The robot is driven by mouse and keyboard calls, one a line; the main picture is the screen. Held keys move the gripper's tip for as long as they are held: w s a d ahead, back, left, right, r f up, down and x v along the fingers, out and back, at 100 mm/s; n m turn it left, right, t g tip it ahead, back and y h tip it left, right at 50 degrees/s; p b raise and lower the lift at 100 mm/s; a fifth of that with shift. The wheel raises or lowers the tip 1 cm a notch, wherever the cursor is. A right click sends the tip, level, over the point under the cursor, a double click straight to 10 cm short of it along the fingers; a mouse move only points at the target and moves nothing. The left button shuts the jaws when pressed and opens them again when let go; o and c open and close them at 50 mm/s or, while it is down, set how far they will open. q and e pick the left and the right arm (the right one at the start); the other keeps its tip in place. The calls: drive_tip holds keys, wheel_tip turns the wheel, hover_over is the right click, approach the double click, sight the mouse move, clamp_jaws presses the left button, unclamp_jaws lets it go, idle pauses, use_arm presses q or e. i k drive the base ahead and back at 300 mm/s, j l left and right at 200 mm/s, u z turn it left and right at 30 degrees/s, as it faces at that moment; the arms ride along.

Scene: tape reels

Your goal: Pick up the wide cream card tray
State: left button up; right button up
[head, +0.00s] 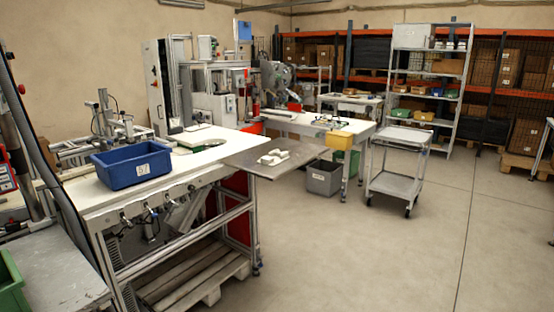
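I cannot pick out a wide cream card tray for certain in the head view. Small whitish pieces (273,157) lie on a grey metal shelf plate (255,165) that sticks out from the right end of the workbench. A flat whitish item with a green edge (201,144) lies farther back on the bench top; it is too small to tell what it is. Neither of my grippers is in view.
A blue bin (131,165) stands on the near workbench (107,195). A grey trolley (397,186) and a grey bin (323,179) stand behind. A green crate (10,285) shows at lower left. The floor (370,260) at right is clear.

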sight(275, 157)
drive_tip(key=i+l+u, duration=0.15)
drive_tip(key=i, duration=0.25)
drive_tip(key=i+l+u, duration=0.15)
drive_tip(key=i, duration=0.25)
drive_tip(key=i+l+u, duration=0.15)
drive_tip(key=i+l, duration=0.15)
drive_tip(key=i, duration=0.1)
